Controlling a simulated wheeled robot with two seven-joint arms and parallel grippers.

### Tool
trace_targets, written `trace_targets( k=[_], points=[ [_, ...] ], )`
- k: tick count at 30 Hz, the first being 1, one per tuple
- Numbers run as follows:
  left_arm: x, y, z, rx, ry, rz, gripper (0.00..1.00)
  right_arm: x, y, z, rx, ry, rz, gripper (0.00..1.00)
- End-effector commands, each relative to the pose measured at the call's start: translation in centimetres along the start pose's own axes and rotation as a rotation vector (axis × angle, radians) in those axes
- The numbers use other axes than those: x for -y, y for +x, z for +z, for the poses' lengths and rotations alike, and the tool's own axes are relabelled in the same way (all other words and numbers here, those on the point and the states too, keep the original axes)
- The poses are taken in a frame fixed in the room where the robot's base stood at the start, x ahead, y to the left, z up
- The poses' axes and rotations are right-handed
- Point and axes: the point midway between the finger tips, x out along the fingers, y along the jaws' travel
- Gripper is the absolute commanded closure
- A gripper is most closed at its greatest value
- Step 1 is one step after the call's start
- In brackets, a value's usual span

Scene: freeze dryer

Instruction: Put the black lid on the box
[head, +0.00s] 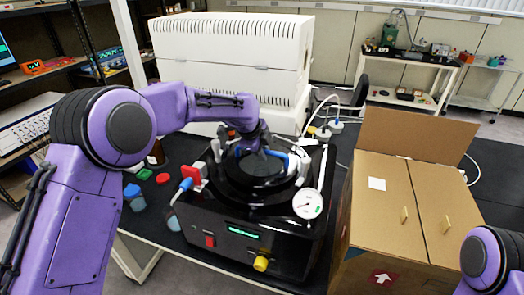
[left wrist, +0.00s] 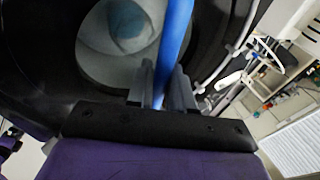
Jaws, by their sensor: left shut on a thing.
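My left gripper (head: 262,151) is over the round top of a black machine (head: 228,222). It is shut on a blue bar (left wrist: 175,38), which runs between the fingers and looks like a handle. A dark round part, seemingly the black lid (head: 262,168), lies under the gripper; a grey disc in its middle (left wrist: 98,52) shows in the left wrist view. The gripper partly hides it, and I cannot tell whether it rests on the machine or is lifted. A cardboard box (head: 400,210) stands to the right. My right arm shows at the lower right; its gripper is out of view.
A white louvred unit (head: 230,62) stands behind the machine. A white dial gauge (head: 308,203), a red-and-white valve (head: 192,176) and a yellow knob (head: 261,264) stick out from the machine. Small coloured caps (head: 145,174) lie to its left on the black table.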

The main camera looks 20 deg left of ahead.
Motion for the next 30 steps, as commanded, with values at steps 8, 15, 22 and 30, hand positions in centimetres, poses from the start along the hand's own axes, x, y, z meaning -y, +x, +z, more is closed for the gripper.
trace_targets(
  k=[8,15,22,30],
  points=[
    [-0.1,0.3,0.0,-0.001,-0.001,0.0,1.0,0.0,0.1,0.0,0.0,0.0,0.0,0.0],
    [-0.1,0.3,0.0,0.0,0.0,0.0,0.63,0.0,0.1,0.0,0.0,0.0,0.0,0.0],
    [-0.3,0.5,0.1,0.0,0.0,0.004,0.49,0.0,0.1,0.0,0.0,0.0,0.0,0.0],
    [-0.3,-2.7,0.1,-0.001,0.0,-0.003,0.49,0.1,1.7,0.7,0.0,0.0,0.0,0.0]
  ],
)
